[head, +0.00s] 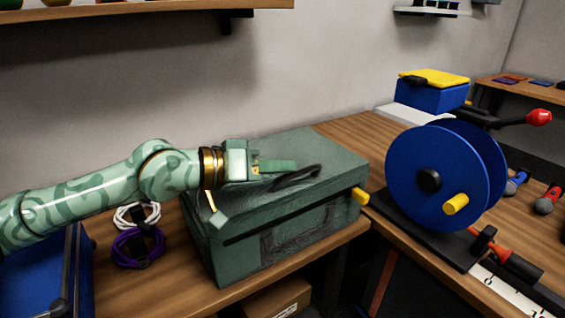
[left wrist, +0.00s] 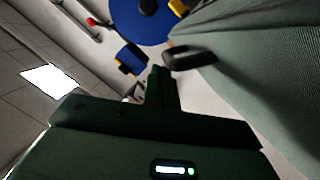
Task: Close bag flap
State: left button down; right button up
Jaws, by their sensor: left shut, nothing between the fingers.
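The green bag (head: 300,225) stands on the wooden table in the head view, and its flap (head: 325,160) lies over the top, with a dark handle (head: 296,178) on it. My left gripper (head: 292,166) is shut and empty, just over the top of the flap beside the handle. I cannot tell whether it touches the flap. In the left wrist view the shut fingers (left wrist: 160,75) point toward the green fabric of the bag (left wrist: 270,70), with the dark handle (left wrist: 188,57) close to their tips. My right gripper is not in view.
A blue cable reel (head: 410,170) with a yellow knob stands right of the bag. White and purple cable coils (head: 135,248) and a blue case (head: 50,280) lie to the left. A blue box with a yellow lid (head: 432,92) is behind the reel. A shelf (head: 120,12) hangs above.

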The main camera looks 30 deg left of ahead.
pick_arm(q)
jog(key=shift+s+d+f, duration=0.1)
jog(key=shift+f, duration=0.3)
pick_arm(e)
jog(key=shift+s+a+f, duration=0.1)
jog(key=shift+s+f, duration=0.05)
